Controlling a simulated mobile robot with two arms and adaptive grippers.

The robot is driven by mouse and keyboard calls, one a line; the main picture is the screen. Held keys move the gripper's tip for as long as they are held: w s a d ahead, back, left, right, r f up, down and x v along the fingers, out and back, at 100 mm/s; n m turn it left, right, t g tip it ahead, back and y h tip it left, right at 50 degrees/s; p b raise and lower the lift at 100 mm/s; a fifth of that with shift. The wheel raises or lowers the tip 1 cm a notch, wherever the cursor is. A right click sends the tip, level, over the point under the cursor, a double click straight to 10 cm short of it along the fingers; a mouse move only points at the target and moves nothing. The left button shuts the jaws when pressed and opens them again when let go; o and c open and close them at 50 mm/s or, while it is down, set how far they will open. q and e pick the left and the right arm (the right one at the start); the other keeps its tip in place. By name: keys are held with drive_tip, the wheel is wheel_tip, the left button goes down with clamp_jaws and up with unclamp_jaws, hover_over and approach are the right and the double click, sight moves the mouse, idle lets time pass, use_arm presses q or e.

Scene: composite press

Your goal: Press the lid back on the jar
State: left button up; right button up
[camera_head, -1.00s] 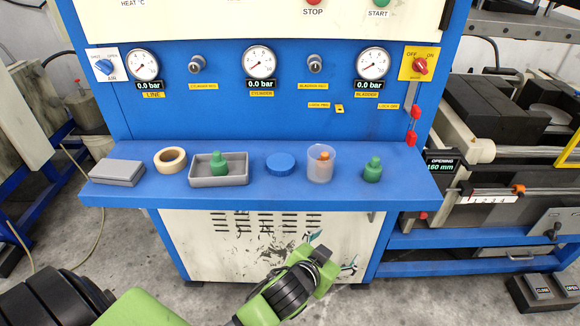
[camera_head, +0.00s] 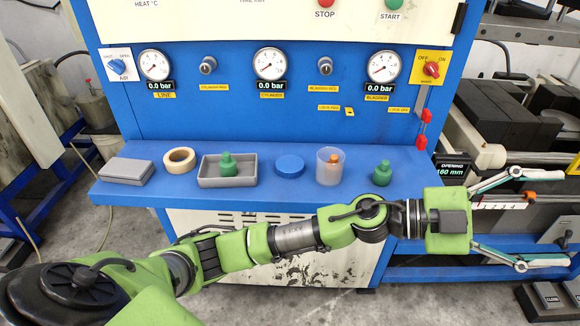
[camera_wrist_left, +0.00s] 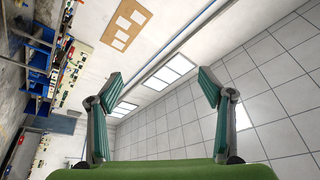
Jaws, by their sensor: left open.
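A translucent, open-topped jar (camera_head: 325,177) stands upright on the blue ledge, with a small orange object (camera_head: 334,158) visible in it. A flat blue disc, which looks like the lid (camera_head: 290,165), lies on the ledge just left of the jar, apart from it. My left gripper (camera_head: 535,217) is at the right of the head view, beyond the ledge's right end and away from jar and lid. Its fingers are spread and empty. My right gripper is not in view.
On the ledge (camera_head: 130,192) are a grey block (camera_head: 126,171), a tape roll (camera_head: 179,160), a grey tray (camera_head: 243,180) holding a green knobbed piece (camera_head: 227,164), and another green piece (camera_head: 382,173) right of the jar. The blue gauge panel (camera_head: 225,110) rises behind.

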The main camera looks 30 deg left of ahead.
use_arm(q)
wheel_tip(320, 180, down, 5)
drive_tip(key=s+d+m+g+y, duration=0.2)
drive_tip(key=m+g+y, duration=0.1)
drive_tip(key=m+g, duration=0.2)
drive_tip(key=n+y, duration=0.6)
drive_tip(key=y, duration=1.3)
approach(334, 164)
drive_tip(key=f, duration=0.5)
drive_tip(key=shift+w+a+f, duration=0.3)
drive_tip(key=shift+a+f, duration=0.05)
drive_tip(key=shift+a, duration=0.05)
drive_tip(key=a+r+n+y, duration=0.2)
drive_tip(key=a+r, duration=0.2)
drive_tip(key=a, duration=0.4)
drive_tip(key=shift+s+r+y, duration=0.4)
drive_tip(key=shift+f, duration=0.1)
